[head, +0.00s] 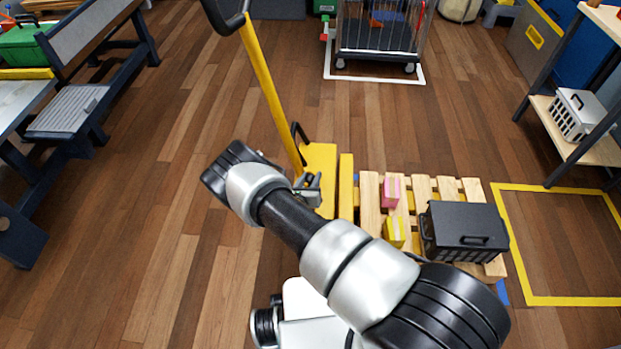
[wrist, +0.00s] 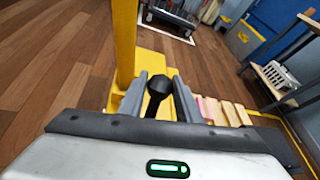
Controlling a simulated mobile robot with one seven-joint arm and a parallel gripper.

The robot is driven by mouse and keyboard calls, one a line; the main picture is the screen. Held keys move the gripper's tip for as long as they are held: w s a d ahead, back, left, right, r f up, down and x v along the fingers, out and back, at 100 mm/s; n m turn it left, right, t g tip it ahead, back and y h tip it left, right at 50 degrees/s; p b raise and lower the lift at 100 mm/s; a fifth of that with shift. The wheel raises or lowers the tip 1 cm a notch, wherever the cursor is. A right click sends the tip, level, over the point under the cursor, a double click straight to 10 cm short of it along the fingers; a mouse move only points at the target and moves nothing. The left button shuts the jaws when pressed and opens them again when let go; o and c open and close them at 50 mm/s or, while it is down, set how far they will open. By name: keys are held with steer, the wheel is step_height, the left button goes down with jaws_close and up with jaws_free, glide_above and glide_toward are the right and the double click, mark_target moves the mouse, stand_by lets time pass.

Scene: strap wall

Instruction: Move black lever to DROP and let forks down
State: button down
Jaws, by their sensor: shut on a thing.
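A yellow pallet jack (head: 321,160) stands left of a wooden pallet, its long yellow handle (head: 262,80) leaning up to a black grip. Its forks run under the pallet; yellow shows between the slats, and I cannot tell their height. My gripper (head: 308,188) is low beside the jack's body, near the foot of the handle. In the wrist view the black lever (wrist: 157,88), with a round knob, stands between my two grey fingers (wrist: 158,100), which are shut on it. The DROP mark is not readable in either view.
The pallet (head: 370,200) bears a pink box (head: 391,192), a yellow box (head: 394,231) and a black crate (head: 464,231). A yellow floor outline (head: 562,300) lies right of it, empty. A bench (head: 70,105) stands at left; open wooden floor lies between.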

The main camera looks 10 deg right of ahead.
steer(key=c, duration=1.3)
jaws_free()
steer(key=shift+w, duration=0.15)
steer(key=p+v, duration=0.4)
steer(key=v, duration=1.3)
steer(key=shift+r, duration=0.15)
